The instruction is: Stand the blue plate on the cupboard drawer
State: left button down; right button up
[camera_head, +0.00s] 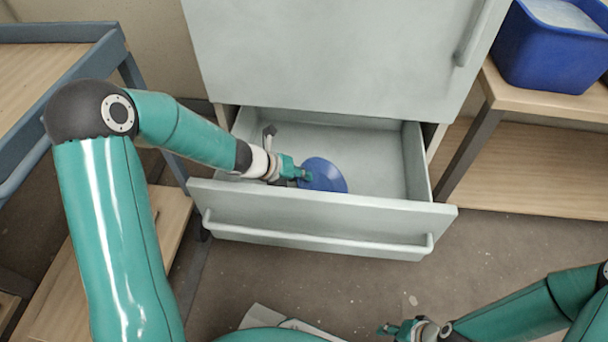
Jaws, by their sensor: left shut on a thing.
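The blue plate (326,175) is round and shows over the inside of the open cupboard drawer (375,170). My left gripper (305,174) is shut on the plate's left edge. I cannot tell whether the plate touches the drawer floor. The drawer is pale grey, pulled out from the cupboard (330,50), with a long bar handle (320,240) on its front. My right gripper (388,329) is at the bottom of the view, low over the floor and away from the drawer; its fingers are too small to tell whether they are open.
A blue bucket (550,50) stands on a wooden shelf unit (560,100) at the right. A blue-framed wooden rack (50,60) stands at the left. The drawer's right part is bare. The floor in front of the drawer is mostly clear.

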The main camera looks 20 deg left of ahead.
aim_at(304, 165)
pick_arm(q)
jog(key=shift+w+a+r+p, duration=0.2)
jog(key=shift+w+r+p, duration=0.1)
jog(key=shift+w+p, duration=0.25)
jog(key=w, duration=0.2)
jog(key=f, duration=0.1)
jog(key=shift+w+a+f, duration=0.1)
jog(key=shift+w+a, duration=0.3)
jog(key=shift+f, duration=0.15)
jog(key=c, duration=1.6)
grip_release()
jog(key=shift+f, duration=0.15)
jog(key=shift+c, duration=0.2)
jog(key=o, duration=0.4)
